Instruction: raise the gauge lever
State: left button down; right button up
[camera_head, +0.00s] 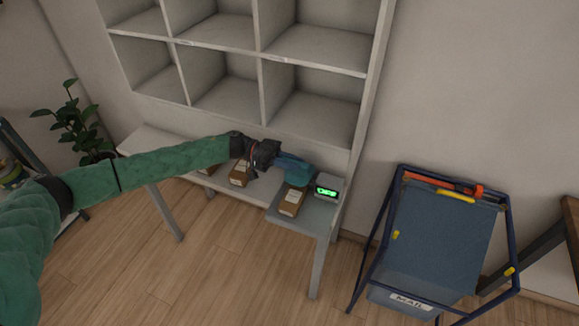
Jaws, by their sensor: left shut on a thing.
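My left gripper (274,158) reaches in from the left over the bench below the shelves. It is shut on a teal-blue object (293,170), which it holds at the bench's right end, above a brown package (291,201). The object's exact shape is too small to make out. A small pale device (328,187) with a lit green display stands just right of that package; its reading is too small to tell. I cannot make out a gauge lever in this view. My right gripper is not in view.
Pale open cubbies (235,92) rise behind the bench (150,140). More brown packages (240,173) lie on the bench near my left forearm. A blue-framed mail cart (437,235) stands at the right on the wood floor. A plant (72,125) stands at the left.

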pick_arm(q)
jog(key=shift+w, duration=0.1)
dwell(0.4)
jog(key=c, duration=1.3)
grip_release()
jog(key=shift+w, duration=0.1)
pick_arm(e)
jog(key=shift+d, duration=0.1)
pick_arm(q)
jog(key=shift+a, duration=0.15)
jog(key=shift+w+a+f+b, duration=0.1)
jog(key=shift+a+b, duration=0.2)
jog(key=b+v, duration=0.3)
jog(key=v, duration=0.3)
jog(key=shift+w+a, duration=0.15)
jog(key=shift+a, duration=0.2)
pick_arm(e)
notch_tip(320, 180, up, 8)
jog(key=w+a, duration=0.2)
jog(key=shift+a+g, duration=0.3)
pick_arm(q)
jog(key=shift+c, duration=0.3)
